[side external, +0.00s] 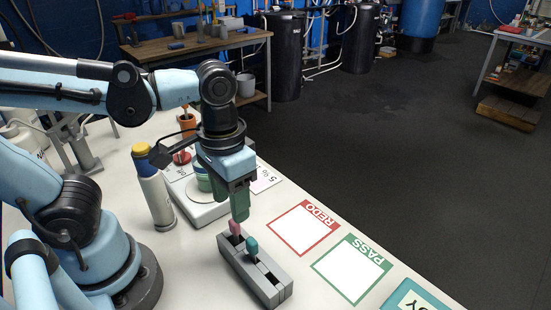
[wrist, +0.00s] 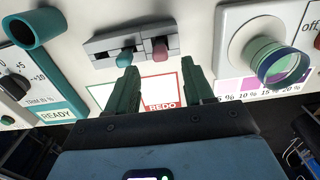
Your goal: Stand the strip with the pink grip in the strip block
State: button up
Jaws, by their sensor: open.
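The strip block (side external: 262,276) is a grey slotted block on the white bench; it also shows in the wrist view (wrist: 98,46). The strip with the pink grip (side external: 235,228) appears to stand upright in the slot at the block's far end, its lower part hidden. The wrist view shows its pink grip (wrist: 160,48) too. A strip with a teal grip (side external: 251,244) stands beside it, nearer the block's middle. My gripper (side external: 240,212) points down just above the pink grip. In the wrist view its green fingers (wrist: 162,84) are apart, with nothing held between them.
The REDO card (side external: 304,229) and PASS card (side external: 352,269) lie right of the block. A white device (side external: 203,207) with a green round vessel (wrist: 278,62) stands behind. A bottle with a yellow top (side external: 153,190) stands left. A teal READY tray (side external: 412,297) lies at the front right.

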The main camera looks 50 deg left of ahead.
notch_tip(320, 180, up, 7)
dwell(0.4)
dwell(0.4)
jog(key=w+a+f+t, duration=0.6)
jog(key=w+a+t, duration=0.1)
jog(key=shift+w, duration=0.3)
